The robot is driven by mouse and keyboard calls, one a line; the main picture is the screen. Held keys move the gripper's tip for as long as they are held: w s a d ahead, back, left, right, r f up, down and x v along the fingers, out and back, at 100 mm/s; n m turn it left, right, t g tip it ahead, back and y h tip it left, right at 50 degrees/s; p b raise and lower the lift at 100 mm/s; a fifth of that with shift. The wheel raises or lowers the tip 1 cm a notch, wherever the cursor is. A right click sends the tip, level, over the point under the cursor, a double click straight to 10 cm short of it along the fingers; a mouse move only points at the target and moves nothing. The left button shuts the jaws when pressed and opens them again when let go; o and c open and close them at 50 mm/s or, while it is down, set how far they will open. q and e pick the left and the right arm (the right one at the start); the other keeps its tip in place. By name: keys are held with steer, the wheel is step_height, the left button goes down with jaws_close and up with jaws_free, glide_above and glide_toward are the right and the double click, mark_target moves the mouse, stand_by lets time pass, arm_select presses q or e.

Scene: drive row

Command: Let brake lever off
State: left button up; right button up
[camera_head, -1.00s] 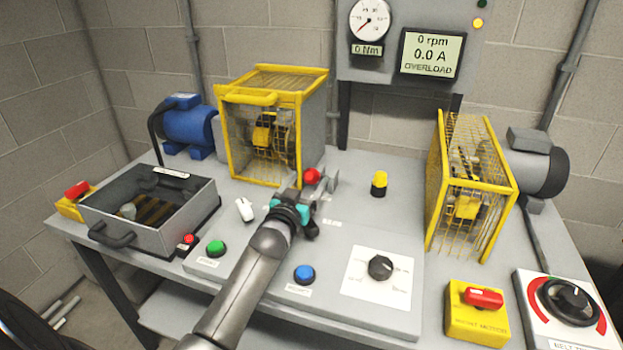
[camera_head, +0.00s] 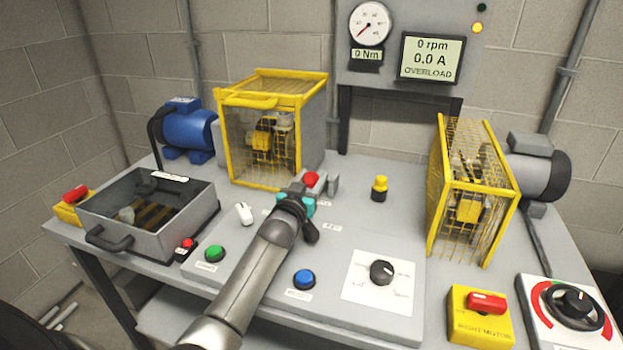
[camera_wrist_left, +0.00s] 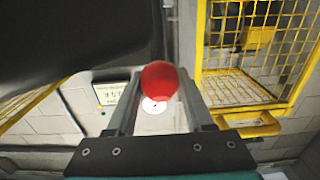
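The brake lever's red knob (camera_head: 311,179) stands at the back of the grey control panel, beside the left yellow guard cage. My left gripper (camera_head: 315,186) reaches it from the front. In the left wrist view the red knob (camera_wrist_left: 159,80) sits between the two grey fingers (camera_wrist_left: 160,100), near their tips. The fingers look spread on either side of it, and I see no clear grip. The lever's shaft and base are mostly hidden by the gripper. My right gripper is not in view.
Yellow guard cages (camera_head: 272,135) (camera_head: 468,190) stand left and right. A yellow-topped button (camera_head: 380,187), white switch (camera_head: 244,213), green button (camera_head: 215,253), blue button (camera_head: 304,279) and black dial (camera_head: 382,272) surround the arm. The display (camera_head: 431,56) reads 0 rpm and OVERLOAD.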

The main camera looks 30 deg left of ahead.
arm_select(q)
jaws_close()
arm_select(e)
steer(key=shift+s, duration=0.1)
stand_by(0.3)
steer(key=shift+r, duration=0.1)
